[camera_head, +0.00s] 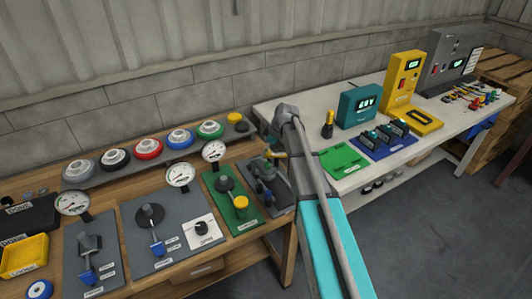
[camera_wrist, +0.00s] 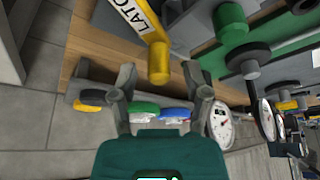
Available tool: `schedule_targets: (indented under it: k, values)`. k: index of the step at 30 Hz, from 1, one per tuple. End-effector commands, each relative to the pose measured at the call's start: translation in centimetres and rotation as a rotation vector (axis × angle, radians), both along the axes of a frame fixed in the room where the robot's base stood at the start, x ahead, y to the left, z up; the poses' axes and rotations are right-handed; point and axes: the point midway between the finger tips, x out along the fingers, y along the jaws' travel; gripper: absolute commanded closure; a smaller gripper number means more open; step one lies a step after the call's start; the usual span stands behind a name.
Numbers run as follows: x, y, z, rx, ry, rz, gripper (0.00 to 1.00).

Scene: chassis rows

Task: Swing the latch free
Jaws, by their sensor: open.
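The latch shows in the wrist view as a yellow handle (camera_wrist: 158,62) with a rounded end, reaching down from a grey panel. My gripper (camera_wrist: 160,86) is open and empty. Its two grey fingers stand apart to the left and right of the handle, whose end appears just beyond the gap between the fingertips. I cannot tell whether they touch. In the head view my arm partly covers the latch panel at the right end of the brown bench, and a bit of yellow (camera_head: 275,155) shows there.
A green valve panel (camera_head: 222,205) with a yellow knob stands just left of the latch panel. A pressure gauge (camera_head: 214,151) is behind it. A shelf of coloured handwheels (camera_head: 148,149) runs along the wall. A white table (camera_head: 285,105) with instruments stands right of my arm.

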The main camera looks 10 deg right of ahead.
Motion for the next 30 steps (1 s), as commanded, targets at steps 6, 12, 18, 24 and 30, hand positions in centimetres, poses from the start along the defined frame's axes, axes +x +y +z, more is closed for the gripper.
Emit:
schedule_targets:
  k: [6,12,18,24,30]
  values:
    - [0.09,0.16,-0.48,0.0,0.0,0.0,0.39]
    - [0.1,0.17,-0.44,0.0,0.0,0.0,0.39]
    - [0.09,0.14,-0.44,0.0,0.0,0.0,0.62]
    - [0.09,0.13,-0.44,0.0,0.0,0.0,0.99]
    - [0.09,0.33,-0.45,0.0,0.0,-0.001,1.0]
